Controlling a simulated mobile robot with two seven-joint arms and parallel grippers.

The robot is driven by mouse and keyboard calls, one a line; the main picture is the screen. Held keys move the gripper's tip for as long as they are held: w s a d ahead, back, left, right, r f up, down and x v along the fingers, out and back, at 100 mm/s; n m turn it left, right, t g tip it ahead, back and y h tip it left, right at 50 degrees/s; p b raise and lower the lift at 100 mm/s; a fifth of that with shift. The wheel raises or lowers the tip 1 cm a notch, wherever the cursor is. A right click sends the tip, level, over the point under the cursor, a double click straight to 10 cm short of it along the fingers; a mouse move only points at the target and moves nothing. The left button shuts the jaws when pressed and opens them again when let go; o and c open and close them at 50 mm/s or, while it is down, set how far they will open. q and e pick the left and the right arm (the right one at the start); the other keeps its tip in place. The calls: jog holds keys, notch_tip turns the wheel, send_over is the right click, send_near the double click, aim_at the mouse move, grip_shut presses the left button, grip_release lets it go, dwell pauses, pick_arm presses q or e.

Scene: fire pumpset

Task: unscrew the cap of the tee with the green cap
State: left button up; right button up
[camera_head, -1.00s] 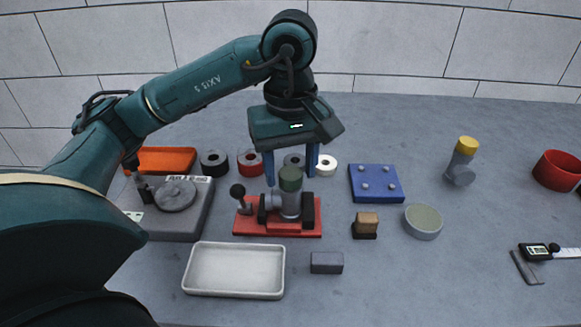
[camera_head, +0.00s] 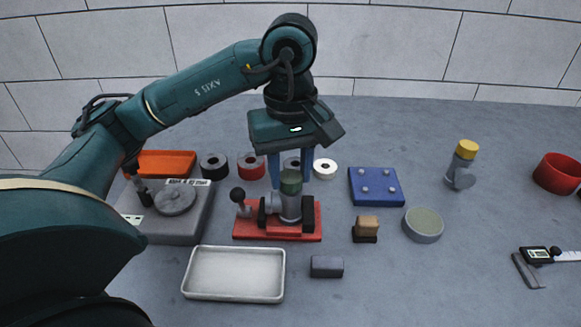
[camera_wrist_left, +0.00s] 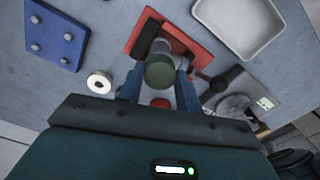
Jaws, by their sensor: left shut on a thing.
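The grey tee with the green cap (camera_head: 291,183) stands upright in a clamp on a red base (camera_head: 245,228), with the cap on top. My left gripper (camera_head: 289,176) points down from above, its blue fingers shut on the green cap from both sides. In the left wrist view the green cap (camera_wrist_left: 159,72) shows between the fingertips (camera_wrist_left: 158,86). The exact finger contact is partly hidden. A second grey tee with a yellow cap (camera_head: 466,150) stands apart at the right. My right gripper is not in view.
A white tray (camera_head: 235,293) and a grey block (camera_head: 327,267) lie in front of the clamp. A blue plate (camera_head: 358,190), a wooden-topped block (camera_head: 367,223) and a round dish (camera_head: 423,224) are to its right. Several rolls stand behind; a grey device (camera_head: 140,226) is left.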

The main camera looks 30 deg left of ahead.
pick_arm(q)
jog(key=n, duration=0.4)
jog(key=shift+n, duration=0.3)
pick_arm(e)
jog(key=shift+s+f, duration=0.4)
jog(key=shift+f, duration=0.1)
pick_arm(q)
jog(key=n, duration=0.4)
jog(key=shift+n, duration=0.3)
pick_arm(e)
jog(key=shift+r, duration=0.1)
pick_arm(q)
jog(key=shift+n, duration=0.4)
jog(key=n, duration=0.3)
jog(key=shift+n+p, duration=0.3)
jog(key=shift+n, duration=0.1)
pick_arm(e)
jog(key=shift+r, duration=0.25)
